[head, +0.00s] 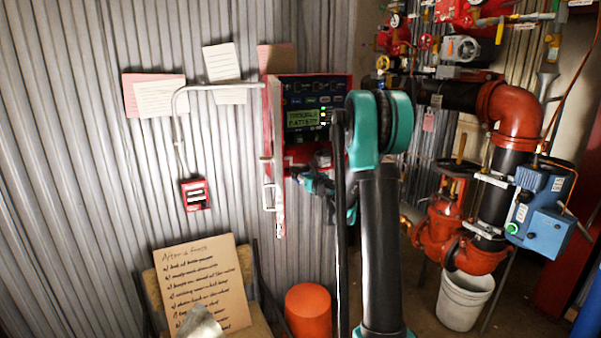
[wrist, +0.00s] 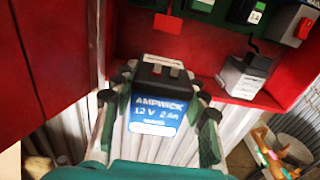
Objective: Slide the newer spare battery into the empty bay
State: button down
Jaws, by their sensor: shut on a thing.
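The battery is in front of the open red cabinet (wrist: 140,35). A second, grey-white battery (wrist: 243,80) stands inside at the right, with a dark lead by its top. Bare red space lies to its left, partly hidden by the held battery. In the head view my gripper (head: 318,182) is at the cabinet's lower part, largely hidden by my arm.
The cabinet (head: 338,165) has a display (head: 302,119) reading "TROUBLE BATTERY". Its open red door (head: 279,205) stands at the left. Red pipes (head: 515,110) and a white bucket (head: 465,300) are at the right. A handwritten cardboard sign (head: 205,285) leans on a chair below.

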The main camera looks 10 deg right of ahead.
aim_at(295, 166)
jog(key=shift+x, duration=2.85)
jog(key=shift+x, duration=3.05)
jog(key=c, duration=0.7)
grip_release()
jog(key=shift+c, duration=0.2)
jog(key=shift+d, duration=0.1)
jog(key=v, duration=1.2)
jog(key=shift+r, duration=0.1)
jog(key=shift+s, duration=0.1)
